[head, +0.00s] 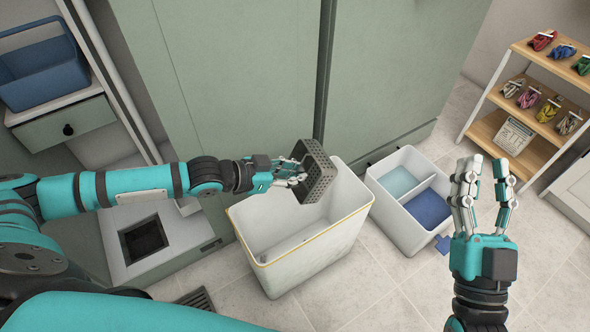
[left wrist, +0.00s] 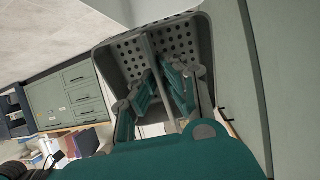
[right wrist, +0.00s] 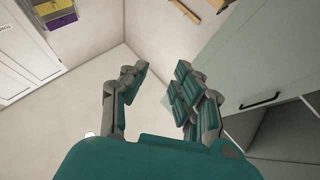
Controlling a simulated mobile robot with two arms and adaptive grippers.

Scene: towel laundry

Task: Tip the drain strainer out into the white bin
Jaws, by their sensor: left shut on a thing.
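The drain strainer (head: 318,172) is a dark grey perforated basket. My left gripper (head: 290,174) is shut on it and holds it above the white bin (head: 350,213), tilted on its side with its holed face to the right. In the left wrist view the strainer (left wrist: 197,38) surrounds the fingers, which close on a bar across its middle. The white bin has a yellow line along part of its rim; something small and grey lies inside, too unclear to name. My right gripper (head: 484,190) is open and empty at the right, fingers up; the right wrist view also shows it (right wrist: 158,90).
A two-part white box (head: 400,234) with light and dark blue contents stands right of the bin, a blue cloth beside it. A wooden shelf (head: 525,90) holds several colourful items. A blue basket (head: 35,75) sits upper left. Green cabinet doors (head: 230,80) stand behind the bin.

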